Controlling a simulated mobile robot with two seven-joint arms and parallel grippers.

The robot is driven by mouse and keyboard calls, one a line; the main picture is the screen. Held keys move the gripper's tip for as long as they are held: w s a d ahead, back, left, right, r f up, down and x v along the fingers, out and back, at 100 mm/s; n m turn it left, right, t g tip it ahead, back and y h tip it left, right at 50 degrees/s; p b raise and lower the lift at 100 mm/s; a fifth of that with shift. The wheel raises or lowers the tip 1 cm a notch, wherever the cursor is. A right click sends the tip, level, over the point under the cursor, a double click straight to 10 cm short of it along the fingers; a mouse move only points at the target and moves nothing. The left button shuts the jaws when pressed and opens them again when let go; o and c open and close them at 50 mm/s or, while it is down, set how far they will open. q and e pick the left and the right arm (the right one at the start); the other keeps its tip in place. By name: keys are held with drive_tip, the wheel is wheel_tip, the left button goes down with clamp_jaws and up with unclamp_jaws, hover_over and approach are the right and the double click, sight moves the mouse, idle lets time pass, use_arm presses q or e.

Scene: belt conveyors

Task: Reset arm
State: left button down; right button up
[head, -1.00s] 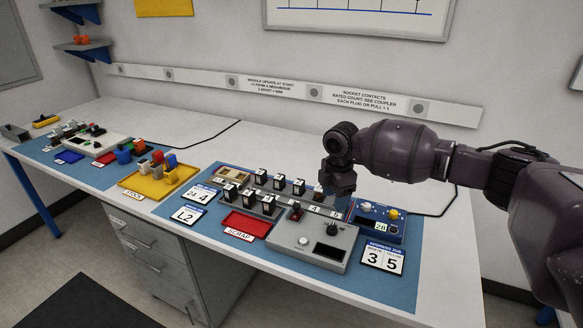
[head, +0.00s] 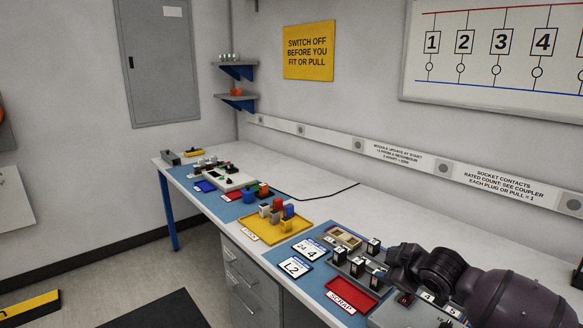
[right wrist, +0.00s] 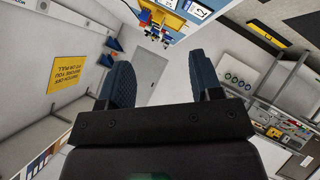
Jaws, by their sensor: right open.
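My right gripper (head: 392,262) is at the lower right of the head view, at the end of my dark arm, over the row of black modules on the bench. Its fingers are hard to make out there. In the right wrist view my right gripper (right wrist: 160,68) has two blue fingers spread wide apart, with nothing between them. My left gripper is in neither view.
The long white bench (head: 320,203) carries a yellow tray (head: 262,233) with coloured blocks, a red scrap tray (head: 352,296) and number cards (head: 311,250). A grey panel (head: 360,318) is partly behind my arm.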

drive_tip(key=s+a+f+m+t+y, duration=0.2)
drive_tip(key=s+a+f+m+t, duration=0.15)
drive_tip(key=s+f, duration=0.4)
drive_tip(key=s+d+f+m+g+h, duration=0.1)
drive_tip(key=s+f, duration=0.4)
drive_tip(key=s, duration=0.5)
drive_tip(key=s+d+f+m+h, duration=0.3)
drive_tip(key=s+d+f+m, duration=0.1)
drive_tip(key=s, duration=0.5)
drive_tip(key=s+d+f+m+g+h, duration=0.1)
drive_tip(key=s+d+f+m+h, duration=0.1)
drive_tip(key=s+f, duration=0.5)
drive_tip(key=s+m, duration=0.1)
drive_tip(key=s, duration=0.2)
drive_tip(key=shift+s+d+g, duration=0.3)
drive_tip(key=shift+s+g, duration=0.05)
